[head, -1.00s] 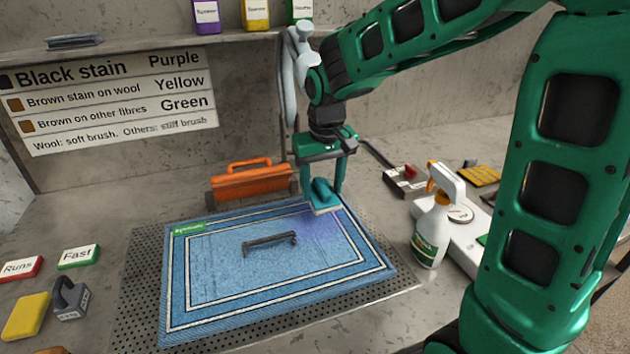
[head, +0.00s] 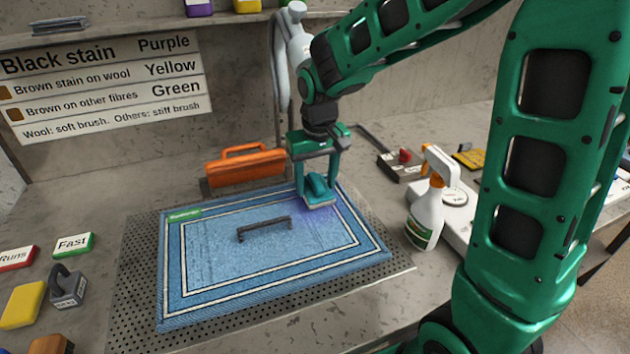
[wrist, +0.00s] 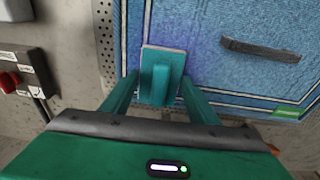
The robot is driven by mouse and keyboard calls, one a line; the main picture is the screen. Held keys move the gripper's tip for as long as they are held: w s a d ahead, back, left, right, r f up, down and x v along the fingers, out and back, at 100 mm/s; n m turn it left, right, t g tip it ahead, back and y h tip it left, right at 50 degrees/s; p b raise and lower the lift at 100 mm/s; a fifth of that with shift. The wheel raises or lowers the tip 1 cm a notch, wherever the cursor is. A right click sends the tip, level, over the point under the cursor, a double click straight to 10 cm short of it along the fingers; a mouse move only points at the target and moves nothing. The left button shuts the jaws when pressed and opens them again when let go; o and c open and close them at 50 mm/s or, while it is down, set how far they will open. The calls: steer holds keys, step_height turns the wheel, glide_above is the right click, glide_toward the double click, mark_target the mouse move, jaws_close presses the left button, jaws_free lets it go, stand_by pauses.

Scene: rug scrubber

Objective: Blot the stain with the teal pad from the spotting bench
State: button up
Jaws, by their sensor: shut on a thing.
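My gripper (head: 317,189) is shut on the handle of the teal pad (head: 319,194), over the upper right part of the blue rug (head: 215,268). In the wrist view the pad (wrist: 163,62) shows between the fingers of my gripper (wrist: 160,88), with its pale base towards the rug (wrist: 210,75). The pad is at or just above the rug; I cannot tell if it touches. A purple-blue stain (head: 322,216) shows on the rug beside and below the pad, partly hidden by it.
A dark bar handle (head: 265,229) lies on the rug's middle. A spray bottle (head: 427,210) stands right of the rug. An orange tool (head: 245,168) sits behind it. A perforated metal tray (head: 135,285) lies under the rug.

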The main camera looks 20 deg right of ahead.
steer(key=shift+f, duration=0.65)
stand_by(1.7)
steer(key=shift+r, duration=0.1)
stand_by(2.0)
steer(key=shift+r, duration=3.5)
steer(key=shift+s, duration=0.15)
